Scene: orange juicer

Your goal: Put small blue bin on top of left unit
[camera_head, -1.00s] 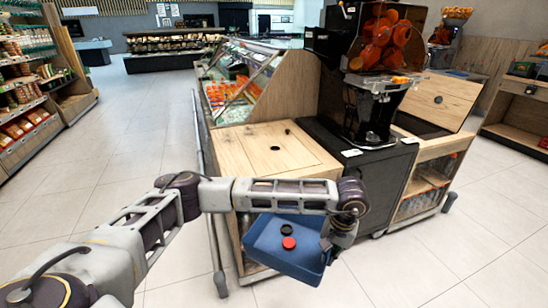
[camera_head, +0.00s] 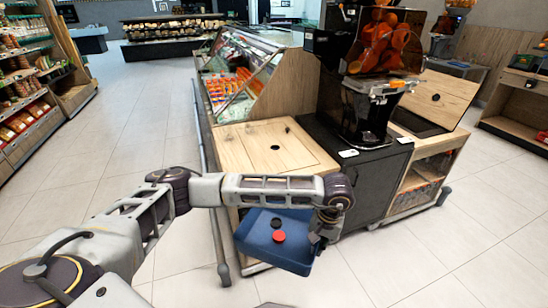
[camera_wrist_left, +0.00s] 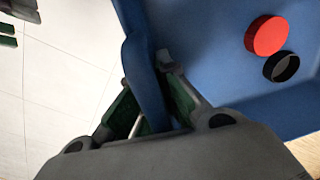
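The small blue bin (camera_head: 262,246) hangs in front of the left unit, below its wooden top (camera_head: 262,150). A red cap (camera_head: 279,237) and a black cap (camera_head: 276,223) lie inside the bin; both caps also show in the left wrist view. My left gripper (camera_head: 318,243) is at the bin's right side. In the left wrist view its fingers (camera_wrist_left: 157,92) are on either side of the bin's wall (camera_wrist_left: 146,75) and pinch it. My right gripper is not clearly visible in the head view.
An orange juicer (camera_head: 376,80) stands on a black counter (camera_head: 365,150) right of the wooden top. A glass-sided display case (camera_head: 240,75) with orange goods is behind the top. A metal rail (camera_head: 205,170) runs along the unit's left side. The floor at left is clear.

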